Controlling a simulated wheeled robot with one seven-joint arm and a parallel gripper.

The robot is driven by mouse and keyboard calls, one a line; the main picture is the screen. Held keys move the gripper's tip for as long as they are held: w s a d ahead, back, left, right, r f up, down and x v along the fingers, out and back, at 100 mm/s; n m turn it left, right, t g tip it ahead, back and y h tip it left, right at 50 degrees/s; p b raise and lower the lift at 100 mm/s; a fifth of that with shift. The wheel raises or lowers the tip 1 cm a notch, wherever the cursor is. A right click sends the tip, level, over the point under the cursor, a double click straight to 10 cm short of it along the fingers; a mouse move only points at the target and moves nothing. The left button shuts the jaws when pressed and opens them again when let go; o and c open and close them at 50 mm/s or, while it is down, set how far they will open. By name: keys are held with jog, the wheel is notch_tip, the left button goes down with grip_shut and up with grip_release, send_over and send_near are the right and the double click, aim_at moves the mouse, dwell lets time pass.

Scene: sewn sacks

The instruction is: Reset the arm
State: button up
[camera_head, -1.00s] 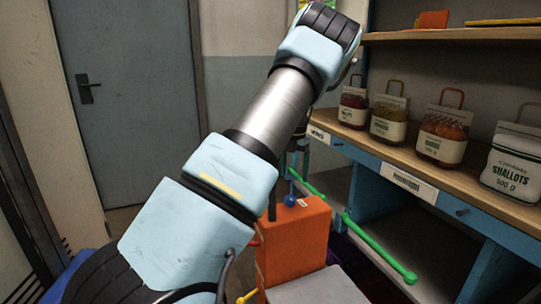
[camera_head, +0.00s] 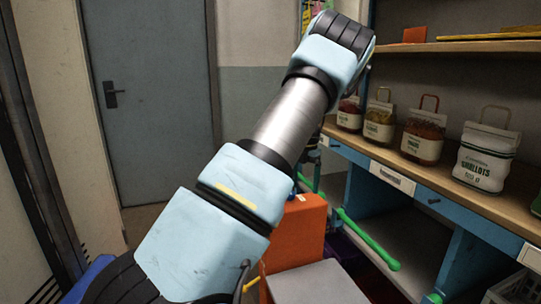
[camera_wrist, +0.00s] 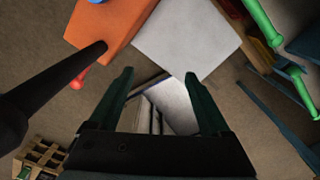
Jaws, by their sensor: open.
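My arm crosses the head view from the lower left to the upper middle, and its bent joint hides what lies behind it. My gripper (camera_wrist: 160,82) shows in the wrist view with its two dark green fingers apart and nothing between them. It points down over the brown floor. The gripper itself is hidden or too small to make out in the head view.
A shelf counter (camera_head: 455,195) on the right bears several sacks, one a white shallots sack (camera_head: 484,158). An orange block (camera_head: 297,235) and a grey panel (camera_head: 315,285) stand low in the middle. A door (camera_head: 150,100) is behind.

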jog(key=s+a+r+m, duration=0.3)
jog(key=s+a+m, duration=0.9)
jog(key=a+m, duration=0.1)
jog(key=s+a+m, duration=0.2)
jog(key=s+m, duration=0.6)
jog(key=s+a+r+m+t, duration=0.1)
jog(key=s+a+m, duration=0.2)
jog(key=s+m, duration=0.5)
jog(key=shift+r+m+t, duration=0.2)
jog(key=shift+m+t, duration=0.1)
jog(key=shift+m, duration=0.2)
